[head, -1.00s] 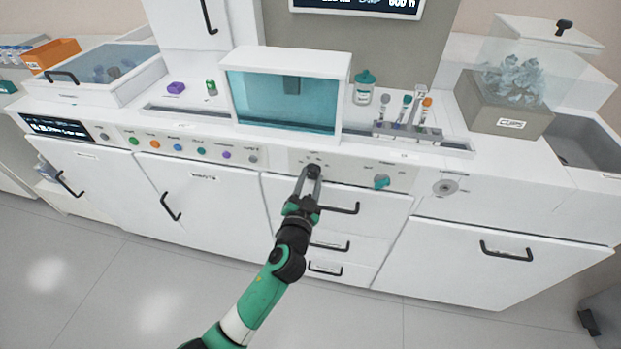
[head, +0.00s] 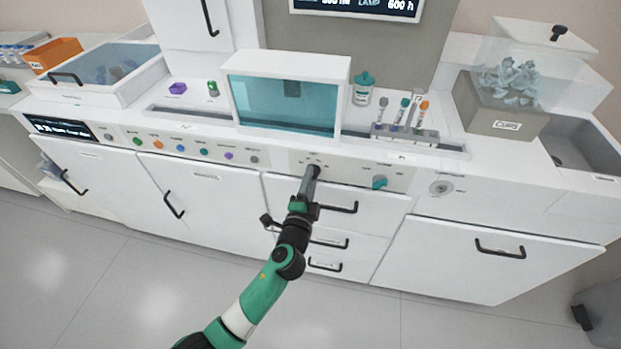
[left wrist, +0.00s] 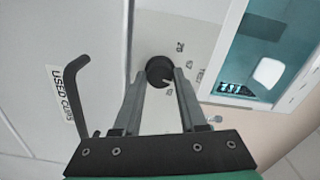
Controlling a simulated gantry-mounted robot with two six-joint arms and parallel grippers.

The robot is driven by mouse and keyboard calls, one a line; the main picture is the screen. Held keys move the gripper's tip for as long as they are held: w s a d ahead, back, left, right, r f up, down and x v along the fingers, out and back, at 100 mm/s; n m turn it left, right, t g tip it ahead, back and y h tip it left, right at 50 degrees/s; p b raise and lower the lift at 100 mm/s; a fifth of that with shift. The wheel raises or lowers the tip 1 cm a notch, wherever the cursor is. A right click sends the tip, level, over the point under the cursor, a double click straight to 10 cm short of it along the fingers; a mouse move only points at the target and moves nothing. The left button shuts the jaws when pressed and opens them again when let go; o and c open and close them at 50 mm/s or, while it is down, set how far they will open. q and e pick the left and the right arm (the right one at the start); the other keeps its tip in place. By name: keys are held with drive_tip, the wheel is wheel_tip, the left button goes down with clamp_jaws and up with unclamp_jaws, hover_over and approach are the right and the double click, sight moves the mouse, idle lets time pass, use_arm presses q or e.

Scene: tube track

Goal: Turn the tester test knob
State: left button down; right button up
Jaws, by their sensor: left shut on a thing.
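The black test knob (head: 314,168) sits on the front panel below the glass-fronted box. In the left wrist view the round black knob (left wrist: 160,72) shows a pale pointer mark, with small printed marks around part of it. My left gripper (head: 312,176) reaches the panel from below. In the left wrist view its two fingertips (left wrist: 163,78) are on either side of the knob, shut on it. The finger contact is partly hidden in the head view. My right gripper is not in view.
A teal knob (head: 379,182) is to the right on the same panel. Several coloured buttons (head: 180,147) line the panel to the left. A black drawer handle (head: 340,208) is close to the gripper. A tube rack (head: 405,134) stands on the counter.

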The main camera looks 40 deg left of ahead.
use_arm(q)
drive_tip(key=shift+m, duration=0.5)
drive_tip(key=shift+c, duration=2.3)
unclamp_jaws()
drive_tip(key=shift+s+d, duration=0.2)
drive_tip(key=shift+s, duration=0.05)
drive_tip(key=p+v, duration=0.2)
drive_tip(key=v, duration=0.9)
drive_tip(key=shift+p, duration=0.4)
drive_tip(key=shift+a, duration=0.1)
